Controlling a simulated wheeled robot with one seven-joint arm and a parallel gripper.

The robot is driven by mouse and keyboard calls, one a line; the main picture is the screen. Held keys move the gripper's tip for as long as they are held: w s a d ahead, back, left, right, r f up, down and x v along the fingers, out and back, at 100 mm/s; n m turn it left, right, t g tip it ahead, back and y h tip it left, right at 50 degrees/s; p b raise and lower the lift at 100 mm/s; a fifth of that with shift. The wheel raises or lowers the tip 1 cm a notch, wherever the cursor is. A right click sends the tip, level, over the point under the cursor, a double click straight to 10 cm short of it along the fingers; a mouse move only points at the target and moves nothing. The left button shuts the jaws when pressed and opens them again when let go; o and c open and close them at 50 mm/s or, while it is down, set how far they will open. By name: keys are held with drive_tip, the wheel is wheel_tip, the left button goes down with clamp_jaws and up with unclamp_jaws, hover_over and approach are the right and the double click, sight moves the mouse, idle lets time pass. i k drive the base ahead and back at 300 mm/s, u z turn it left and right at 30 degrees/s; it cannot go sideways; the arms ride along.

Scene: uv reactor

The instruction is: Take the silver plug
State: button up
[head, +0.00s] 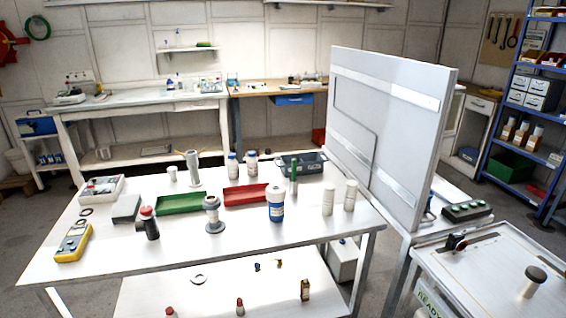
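A silver-grey, plug-like piece (213,215) with a round top and a wide flange at its foot stands upright near the middle of the white table (290,240). A taller grey cylinder (193,166) stands further back on the same table. I cannot tell for sure which of the two is the silver plug; the flanged piece looks most like one. Nothing touches the flanged piece. My gripper is not in view.
Around it stand a green tray (181,203), a red tray (246,195), a blue-and-white bottle (276,203) and a red-capped dark bottle (148,223). A yellow meter (73,242) lies at left. A tall grey panel (385,130) rises at right. The table's front strip is clear.

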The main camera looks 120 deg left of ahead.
sight(172, 172)
drive_tip(key=u, duration=4.95)
drive_tip(key=i, duration=2.35)
drive_tip(key=z, duration=0.35)
